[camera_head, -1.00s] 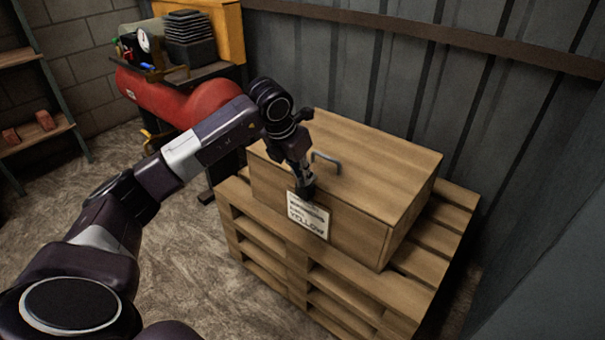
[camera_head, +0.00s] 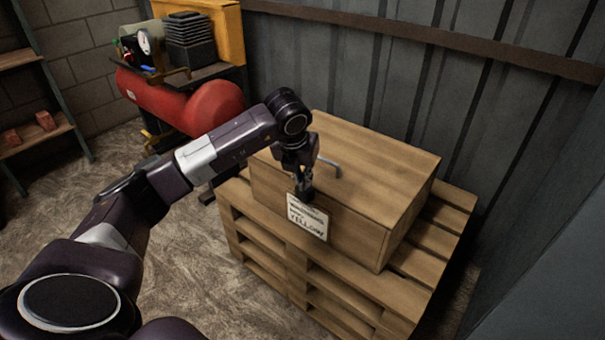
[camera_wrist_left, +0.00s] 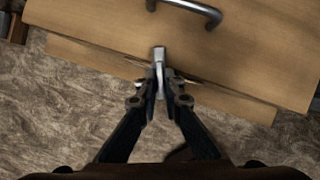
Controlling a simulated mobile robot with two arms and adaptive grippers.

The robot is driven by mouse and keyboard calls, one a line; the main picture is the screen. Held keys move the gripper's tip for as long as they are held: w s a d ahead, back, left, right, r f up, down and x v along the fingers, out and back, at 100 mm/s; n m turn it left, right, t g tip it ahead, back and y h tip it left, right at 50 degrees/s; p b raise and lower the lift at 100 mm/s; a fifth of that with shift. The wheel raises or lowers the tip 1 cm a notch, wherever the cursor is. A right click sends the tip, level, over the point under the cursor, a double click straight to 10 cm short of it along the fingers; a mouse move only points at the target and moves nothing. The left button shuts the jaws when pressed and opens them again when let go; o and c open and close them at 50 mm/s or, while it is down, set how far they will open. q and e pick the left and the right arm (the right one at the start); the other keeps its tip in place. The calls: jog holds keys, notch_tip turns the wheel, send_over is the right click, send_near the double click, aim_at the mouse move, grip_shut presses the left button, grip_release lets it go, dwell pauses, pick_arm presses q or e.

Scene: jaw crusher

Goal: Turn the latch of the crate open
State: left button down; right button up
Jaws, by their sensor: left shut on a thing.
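The wooden crate (camera_head: 375,185) sits closed on a pallet, with a grey handle (camera_head: 331,166) on its lid and a white label (camera_head: 309,219) on its front. My left gripper (camera_head: 304,194) is at the crate's front top edge, just above the label. In the left wrist view, my left gripper (camera_wrist_left: 160,98) is shut on the metal latch (camera_wrist_left: 159,58), whose light end shows between the fingers at the lid's edge. The crate lid (camera_wrist_left: 230,50) and handle (camera_wrist_left: 190,6) also show there. The rest of the latch is hidden by the fingers. My right gripper is not in view.
The pallet (camera_head: 262,241) extends past the crate at the right. A corrugated metal wall (camera_head: 400,70) stands close behind. A red tank (camera_head: 205,105) with a bench above it is at the back left. The floor at the left is clear.

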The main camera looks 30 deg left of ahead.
pick_arm(q)
jog(key=shift+r+n+y+p, duration=0.1)
jog(key=shift+n+y+p, duration=0.3)
jog(key=shift+n, duration=0.6)
jog(key=shift+d+n, duration=0.1)
jog(key=shift+n, duration=0.4)
jog(key=n+g, duration=0.1)
jog(key=n, duration=0.1)
jog(key=n+g+y+p, duration=0.1)
jog(key=n, duration=0.2)
jog(key=n+y+p, duration=0.1)
jog(key=n, duration=0.2)
jog(key=shift+w+d+g, duration=0.1)
jog(key=shift+w+g, duration=0.15)
jog(key=shift+g, duration=0.15)
jog(key=shift+n+g+y+p, duration=0.3)
jog(key=shift+n+g+p, duration=0.3)
jog(key=shift+n, duration=0.9)
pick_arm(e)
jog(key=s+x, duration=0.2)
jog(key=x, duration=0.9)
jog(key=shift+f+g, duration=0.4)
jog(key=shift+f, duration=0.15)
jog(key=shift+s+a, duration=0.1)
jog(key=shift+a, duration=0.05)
pick_arm(q)
jog(key=c, duration=2.1)
grip_release()
